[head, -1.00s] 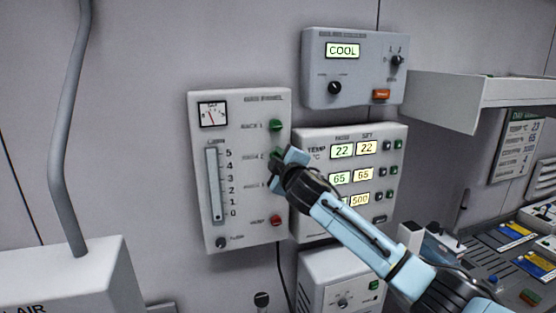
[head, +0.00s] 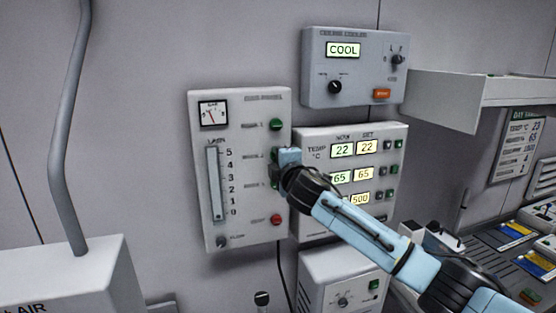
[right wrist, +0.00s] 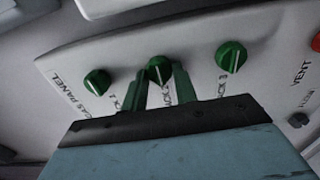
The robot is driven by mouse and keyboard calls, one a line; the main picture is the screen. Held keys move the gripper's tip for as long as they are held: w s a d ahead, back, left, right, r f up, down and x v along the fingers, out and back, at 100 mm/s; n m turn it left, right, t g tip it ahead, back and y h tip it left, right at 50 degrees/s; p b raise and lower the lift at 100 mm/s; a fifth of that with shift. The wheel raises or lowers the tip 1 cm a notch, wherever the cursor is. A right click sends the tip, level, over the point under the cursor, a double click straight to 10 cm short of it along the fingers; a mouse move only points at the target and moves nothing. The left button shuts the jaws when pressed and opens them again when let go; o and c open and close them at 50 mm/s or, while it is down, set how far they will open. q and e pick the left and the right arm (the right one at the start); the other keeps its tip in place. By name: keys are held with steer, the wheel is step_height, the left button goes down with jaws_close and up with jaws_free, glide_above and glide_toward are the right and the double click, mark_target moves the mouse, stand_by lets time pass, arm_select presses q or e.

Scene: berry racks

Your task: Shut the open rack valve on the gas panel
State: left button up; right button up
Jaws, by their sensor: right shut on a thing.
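The gas panel (head: 248,200) is a pale box on the wall with a gauge, a flow tube, a column of green rack knobs and a red vent knob. The rack 1 knob (head: 276,125) shows at the top of the column. In the right wrist view, the rack 1 knob (right wrist: 97,82), rack 2 knob (right wrist: 160,68) and rack 3 knob (right wrist: 231,57) stand in a row. My right gripper (right wrist: 160,92) is shut on the middle, rack 2 knob. In the head view my right gripper (head: 284,160) hides most of that knob. My left gripper is not in view.
A cooler box (head: 318,92) reading COOL hangs above right. A display box (head: 314,137) stands close beside the gas panel, behind my right arm. A shelf (head: 440,98) juts out at right. The red vent knob (head: 276,219) is below the rack knobs.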

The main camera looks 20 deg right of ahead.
stand_by(0.3)
steer(key=o, duration=0.9)
steer(key=shift+o, duration=0.2)
steer(key=shift+s, duration=0.1)
steer(key=s+b, duration=0.3)
steer(key=s, duration=1)
steer(key=shift+d, duration=0.25)
steer(key=shift+s, duration=0.1)
